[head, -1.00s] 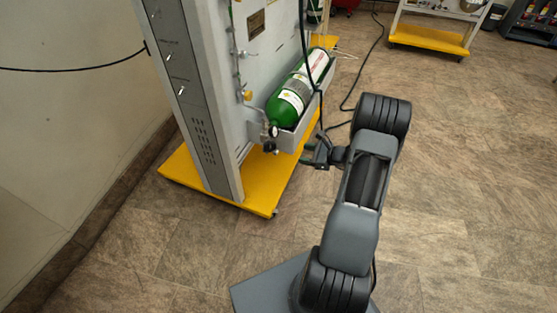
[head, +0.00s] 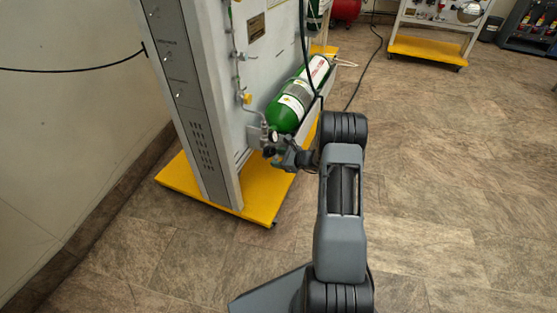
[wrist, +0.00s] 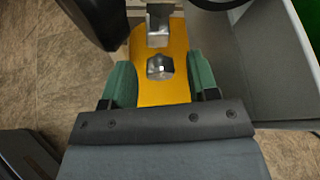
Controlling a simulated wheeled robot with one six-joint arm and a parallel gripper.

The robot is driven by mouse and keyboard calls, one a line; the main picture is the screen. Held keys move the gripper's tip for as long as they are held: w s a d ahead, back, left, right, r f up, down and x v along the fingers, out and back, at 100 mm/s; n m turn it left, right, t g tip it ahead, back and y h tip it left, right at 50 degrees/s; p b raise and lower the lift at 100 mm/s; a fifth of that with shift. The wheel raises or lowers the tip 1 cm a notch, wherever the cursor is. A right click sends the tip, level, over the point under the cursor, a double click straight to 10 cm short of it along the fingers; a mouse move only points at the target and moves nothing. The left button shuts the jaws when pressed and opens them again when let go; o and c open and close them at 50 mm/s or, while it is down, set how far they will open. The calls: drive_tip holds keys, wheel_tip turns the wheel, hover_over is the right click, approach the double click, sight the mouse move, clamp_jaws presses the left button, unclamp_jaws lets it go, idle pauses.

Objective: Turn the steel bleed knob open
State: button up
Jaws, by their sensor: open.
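In the wrist view a small faceted steel knob (wrist: 160,67) shows between the two green fingers of my gripper (wrist: 159,74). The fingers stand open on either side of it, with a gap on both sides. A steel block (wrist: 158,24) sits just above the knob in the picture. In the head view my gripper (head: 279,153) is at the valve end of the green cylinder (head: 287,110). The knob cannot be made out there, where the gripper and valve parts crowd together.
The cylinder lies in a grey tray on the panel stand (head: 205,110), which has a yellow base (head: 262,199). In the wrist view a dark rounded part (wrist: 92,18) is close at upper left, and the grey tray wall (wrist: 262,65) is at right. Open floor lies right of my arm.

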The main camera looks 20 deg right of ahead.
idle(0.3)
drive_tip(key=c, duration=0.9)
drive_tip(key=shift+f, duration=0.1)
drive_tip(key=shift+b, duration=0.4)
